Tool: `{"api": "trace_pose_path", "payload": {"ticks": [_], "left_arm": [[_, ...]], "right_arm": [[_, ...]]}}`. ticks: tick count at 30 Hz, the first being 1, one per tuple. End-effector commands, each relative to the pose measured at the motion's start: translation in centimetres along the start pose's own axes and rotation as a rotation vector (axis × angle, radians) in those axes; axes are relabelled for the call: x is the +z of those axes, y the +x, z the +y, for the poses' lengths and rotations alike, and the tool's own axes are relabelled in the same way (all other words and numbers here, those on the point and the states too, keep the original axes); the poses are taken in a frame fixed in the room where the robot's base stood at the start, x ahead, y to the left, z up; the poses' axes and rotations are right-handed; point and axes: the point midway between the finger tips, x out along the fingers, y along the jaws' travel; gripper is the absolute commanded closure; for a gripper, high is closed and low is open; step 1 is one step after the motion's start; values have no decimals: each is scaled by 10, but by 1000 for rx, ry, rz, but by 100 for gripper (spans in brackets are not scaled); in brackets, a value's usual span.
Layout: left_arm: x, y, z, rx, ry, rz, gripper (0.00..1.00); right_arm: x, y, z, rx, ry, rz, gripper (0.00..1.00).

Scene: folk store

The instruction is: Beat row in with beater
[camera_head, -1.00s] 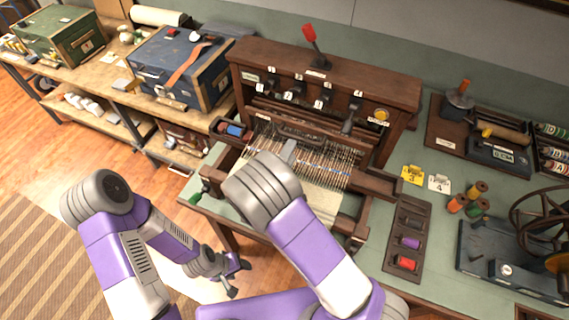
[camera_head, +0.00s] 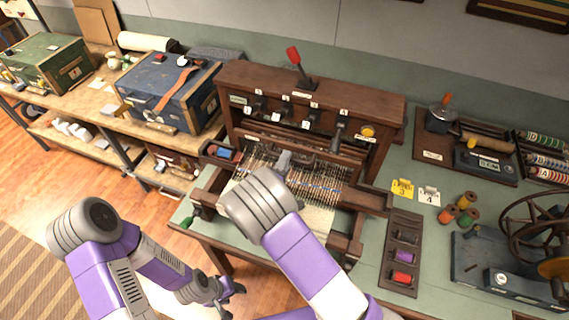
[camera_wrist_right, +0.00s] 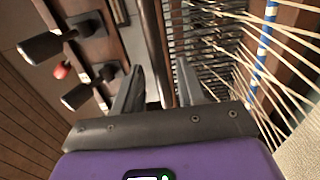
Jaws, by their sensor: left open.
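The wooden loom (camera_head: 318,92) stands on the green table, with pale warp threads (camera_head: 318,188) stretched across its middle. The beater is hard to pick out among the loom's dark bars; a brown bar (camera_wrist_right: 155,40) in the right wrist view may be it. My right gripper (camera_head: 284,160) is over the warp, partly hidden by its own wrist. In the right wrist view its two fingers (camera_wrist_right: 160,75) are apart, with the brown bar between or just beyond the tips and gaps beside it. My left gripper (camera_head: 232,298) hangs low in front of the loom, open and empty.
A blue shuttle (camera_head: 222,153) lies in a tray at the loom's left. A spool rack (camera_head: 402,256), several thread spools (camera_head: 467,207) and a spinning wheel (camera_head: 530,225) are at the right. A blue chest (camera_head: 170,90) stands on the left bench. A red-tipped lever (camera_head: 294,58) tops the loom.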

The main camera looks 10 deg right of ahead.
Motion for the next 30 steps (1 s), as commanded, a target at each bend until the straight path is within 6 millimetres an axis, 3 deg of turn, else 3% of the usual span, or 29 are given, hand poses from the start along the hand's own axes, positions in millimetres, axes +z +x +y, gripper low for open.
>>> {"api": "trace_pose_path", "payload": {"ticks": [1, 7, 8, 18, 30], "left_arm": [[0, 0, 0, 0, 0, 0, 43], [0, 0, 0, 0, 0, 0, 43], [0, 0, 0, 0, 0, 0, 43], [0, -1, 0, 0, 0, 0, 43], [0, -7, 3, 0, 0, 0, 43]], "right_arm": [[0, 0, 0, 0, 0, 0, 68], [0, 0, 0, 0, 0, 0, 99], [0, 0, 0, 0, 0, 0, 100], [0, -3, 0, -1, 0, 1, 100], [-1, -38, 0, -2, 0, 3, 100]]}}
